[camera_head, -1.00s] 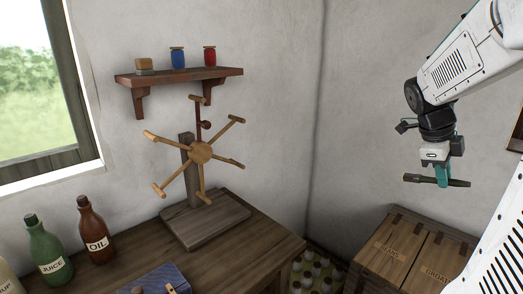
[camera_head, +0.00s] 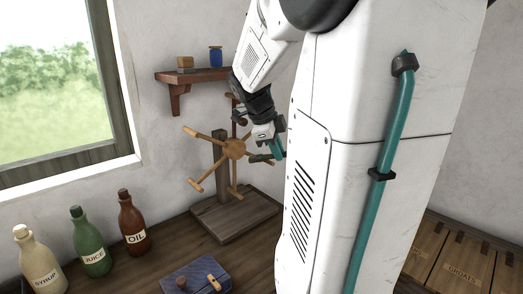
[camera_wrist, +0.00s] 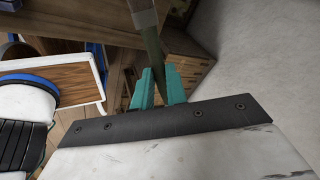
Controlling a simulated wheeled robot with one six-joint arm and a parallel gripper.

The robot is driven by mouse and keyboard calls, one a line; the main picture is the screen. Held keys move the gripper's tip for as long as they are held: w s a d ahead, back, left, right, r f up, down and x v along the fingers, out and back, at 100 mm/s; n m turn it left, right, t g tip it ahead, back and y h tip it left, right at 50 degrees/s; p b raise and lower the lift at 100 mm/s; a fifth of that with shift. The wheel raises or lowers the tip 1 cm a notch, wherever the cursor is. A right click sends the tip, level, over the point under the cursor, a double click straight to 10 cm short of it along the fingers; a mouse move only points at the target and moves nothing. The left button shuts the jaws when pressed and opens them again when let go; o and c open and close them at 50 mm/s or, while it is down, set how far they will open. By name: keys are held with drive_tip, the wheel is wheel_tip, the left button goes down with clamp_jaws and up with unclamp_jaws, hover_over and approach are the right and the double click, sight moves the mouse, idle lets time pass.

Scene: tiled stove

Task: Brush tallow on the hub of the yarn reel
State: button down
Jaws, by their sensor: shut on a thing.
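The wooden yarn reel (camera_head: 212,180) stands on a dark board on the table, with several spokes around its round hub (camera_head: 234,149). My gripper (camera_head: 277,149) is just right of the hub in the head view, its teal fingers shut on a dark brush (camera_head: 261,158). The brush's visible end points left toward the hub; whether it touches cannot be told. My arm hides part of the brush and the reel's right side. In the wrist view, the teal fingers (camera_wrist: 158,88) grip the dark handle (camera_wrist: 151,45), which runs up to a paler end at the top edge.
The wall shelf (camera_head: 190,76) above the reel holds a small block (camera_head: 185,63) and a blue jar (camera_head: 216,57). Syrup (camera_head: 40,262), juice (camera_head: 90,244) and oil (camera_head: 132,225) bottles stand left. Wooden crates (camera_head: 455,262) are at right.

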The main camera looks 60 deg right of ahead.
drive_tip(key=shift+w+d, duration=0.2)
drive_tip(key=shift+w, duration=0.7)
drive_tip(key=shift+w+d, duration=0.15)
drive_tip(key=shift+w, duration=0.8)
drive_tip(key=shift+w+d, duration=0.2)
drive_tip(key=shift+w, duration=0.7)
drive_tip(key=shift+w+d, duration=0.2)
drive_tip(key=shift+w, duration=0.45)
drive_tip(key=d, duration=0.2)
drive_tip(key=s+d, duration=0.1)
drive_tip(key=d, duration=0.1)
drive_tip(key=shift+f, duration=0.1)
drive_tip(key=shift+a, duration=0.2)
drive_tip(key=a, duration=0.1)
drive_tip(key=w+a, duration=0.1)
drive_tip(key=a, duration=0.1)
drive_tip(key=shift+a, duration=0.3)
